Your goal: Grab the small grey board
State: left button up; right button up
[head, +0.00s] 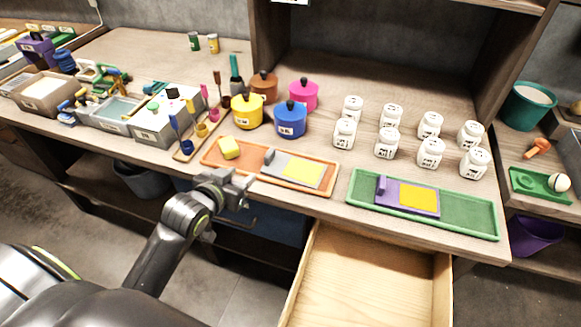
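The small grey board (273,170) lies on the orange-brown tray (216,157) near the front edge of the worktop. It carries a yellow sheet or pad, and a grey upright piece stands at its left end. My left gripper (246,184) is just in front of the worktop edge, to the lower left of the board and apart from it. Its fingers are small and seen at an angle, so I cannot tell their opening. My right gripper is not in view.
A green tray (470,214) with a purple board (381,189) lies to the right. Pots and several white jars stand behind. An open drawer (365,280) juts out below the worktop.

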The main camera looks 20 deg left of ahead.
pick_arm(q)
jog(key=w, duration=0.2)
send_near(271, 150)
jog(key=shift+t, duration=0.3)
jog(key=x, duration=0.4)
jog(key=shift+a, duration=0.15)
jog(key=shift+f+p+x, duration=0.15)
jog(key=shift+p+x, duration=0.05)
jog(key=shift+x, duration=1.45)
jog(key=shift+f+p+x, duration=0.1)
jog(key=shift+p+x, duration=0.05)
jog(key=shift+x, duration=1.55)
jog(key=shift+s, duration=0.15)
grip_shut()
